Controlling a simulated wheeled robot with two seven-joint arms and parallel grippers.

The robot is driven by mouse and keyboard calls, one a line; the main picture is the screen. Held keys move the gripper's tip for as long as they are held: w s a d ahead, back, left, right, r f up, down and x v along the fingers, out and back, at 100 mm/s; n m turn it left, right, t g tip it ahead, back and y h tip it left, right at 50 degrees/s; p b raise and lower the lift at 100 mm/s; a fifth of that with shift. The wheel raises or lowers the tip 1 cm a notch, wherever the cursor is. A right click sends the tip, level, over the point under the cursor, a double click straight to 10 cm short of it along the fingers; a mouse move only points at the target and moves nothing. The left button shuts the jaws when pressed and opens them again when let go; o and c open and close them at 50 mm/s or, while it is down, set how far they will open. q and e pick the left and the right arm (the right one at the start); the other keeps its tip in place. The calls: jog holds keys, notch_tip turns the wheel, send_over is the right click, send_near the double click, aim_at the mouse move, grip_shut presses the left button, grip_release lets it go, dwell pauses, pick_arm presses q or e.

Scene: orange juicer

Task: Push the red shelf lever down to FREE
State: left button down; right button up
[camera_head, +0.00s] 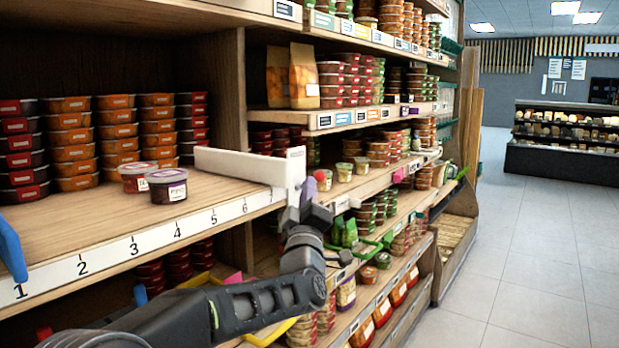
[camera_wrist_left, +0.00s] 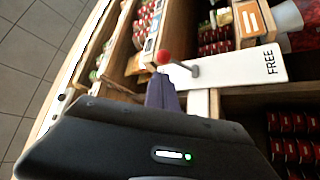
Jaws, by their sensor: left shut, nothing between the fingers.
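The lever's red knob (camera_head: 320,176) shows at the right end of a white divider (camera_head: 240,165) on the upper shelf. In the left wrist view the red knob (camera_wrist_left: 163,57) sits on a short grey rod (camera_wrist_left: 187,69), which crosses a white plate (camera_wrist_left: 240,67) printed FREE. My left gripper (camera_head: 309,190) is shut and empty, close beside the knob in the head view. In the left wrist view its fingertips (camera_wrist_left: 161,80) are just below the knob and rod. I cannot tell whether they touch. My right gripper is not in view.
The numbered shelf edge (camera_head: 155,240) runs below the divider. Two small tubs (camera_head: 167,186) stand left of it, before stacked tubs (camera_head: 70,145). A blue piece (camera_head: 11,248) is at the left edge. Lower shelves hold many tubs. The aisle floor (camera_head: 530,240) is clear.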

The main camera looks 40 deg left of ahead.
pick_arm(q)
jog(key=x, duration=0.2)
jog(key=shift+w+a+r, duration=0.15)
jog(key=shift+w, duration=0.05)
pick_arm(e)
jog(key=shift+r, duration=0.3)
